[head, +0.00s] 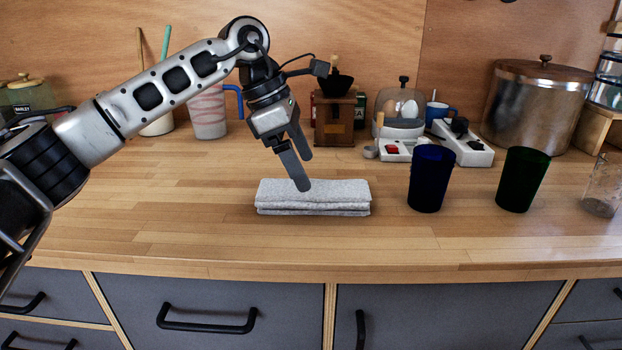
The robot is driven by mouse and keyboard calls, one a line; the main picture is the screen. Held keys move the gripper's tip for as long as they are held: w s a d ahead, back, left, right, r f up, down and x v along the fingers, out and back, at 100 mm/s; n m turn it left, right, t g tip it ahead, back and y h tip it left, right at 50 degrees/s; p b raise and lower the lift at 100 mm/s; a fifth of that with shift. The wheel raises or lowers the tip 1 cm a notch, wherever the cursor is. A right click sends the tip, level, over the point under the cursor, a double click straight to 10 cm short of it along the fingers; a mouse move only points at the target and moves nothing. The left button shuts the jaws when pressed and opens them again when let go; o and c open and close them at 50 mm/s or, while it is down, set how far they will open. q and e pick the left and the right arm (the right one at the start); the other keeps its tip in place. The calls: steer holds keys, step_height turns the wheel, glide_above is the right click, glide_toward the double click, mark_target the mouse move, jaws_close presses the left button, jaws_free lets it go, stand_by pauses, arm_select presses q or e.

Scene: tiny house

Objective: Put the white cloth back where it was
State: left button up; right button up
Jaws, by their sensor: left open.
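The white cloth (335,197) is a folded, light grey-white stack lying flat on the wooden countertop (190,225), near the middle of the head view. My left gripper (305,172) comes in from the upper left and points down at the cloth. Its two dark fingers are apart with nothing between them. The nearer fingertip overlaps the cloth's upper left part in the picture; I cannot tell whether it touches. My right gripper is not in view.
A blue cup (430,179) and a dark green cup (522,180) stand right of the cloth, with a clear glass (604,188) beyond. Behind are a wooden grinder (334,120), an egg cooker (399,112) and a large metal pot (538,108). The counter left of the cloth is clear.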

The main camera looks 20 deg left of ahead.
arm_select(q)
steer(key=v, duration=0.6)
steer(key=shift+r, duration=0.3)
steer(key=shift+s+a+f, duration=0.1)
steer(key=shift+a, duration=0.05)
